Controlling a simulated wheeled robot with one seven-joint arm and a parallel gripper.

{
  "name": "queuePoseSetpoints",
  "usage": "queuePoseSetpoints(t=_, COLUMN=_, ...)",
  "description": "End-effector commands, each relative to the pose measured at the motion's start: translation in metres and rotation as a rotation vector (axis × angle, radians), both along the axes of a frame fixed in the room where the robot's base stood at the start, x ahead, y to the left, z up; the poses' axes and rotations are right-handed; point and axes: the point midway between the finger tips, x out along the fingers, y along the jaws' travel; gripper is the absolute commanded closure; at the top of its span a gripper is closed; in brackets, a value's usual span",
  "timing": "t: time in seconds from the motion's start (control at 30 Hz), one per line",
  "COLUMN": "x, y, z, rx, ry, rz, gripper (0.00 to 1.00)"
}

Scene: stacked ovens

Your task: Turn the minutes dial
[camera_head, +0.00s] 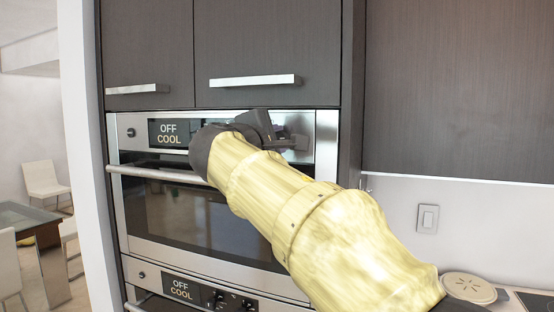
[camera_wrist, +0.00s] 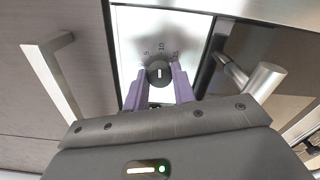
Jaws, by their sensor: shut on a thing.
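The minutes dial (camera_wrist: 159,72) is a small dark round knob with a white mark, on a pale panel with the numbers 5, 10 and 15 around it. My gripper (camera_wrist: 158,76) has its two purple fingers on either side of the dial and is shut on it. In the head view my gripper (camera_head: 288,143) is at the right part of the upper oven's control panel (camera_head: 324,135). There the dial is hidden behind my gripper and arm.
The upper oven (camera_head: 160,205) has a long bar handle (camera_head: 150,173) just below the panel. Cabinet doors with a metal handle (camera_head: 255,81) are above. A lower oven panel (camera_head: 180,288) is below. A light switch (camera_head: 428,218) is on the wall to the right.

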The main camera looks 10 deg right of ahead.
Motion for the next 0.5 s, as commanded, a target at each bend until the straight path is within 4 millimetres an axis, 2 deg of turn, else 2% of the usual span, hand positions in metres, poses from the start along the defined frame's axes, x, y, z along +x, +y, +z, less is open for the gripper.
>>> queuePoseSetpoints(t=0.03, x=0.0002, y=-0.0002, z=-0.0064, rx=0.038, ry=-0.028, rz=-0.001, gripper=0.97)
queuePoseSetpoints(t=0.5, x=0.0007, y=0.0002, z=-0.0056, rx=0.4, ry=-0.288, rz=-0.001, gripper=0.97)
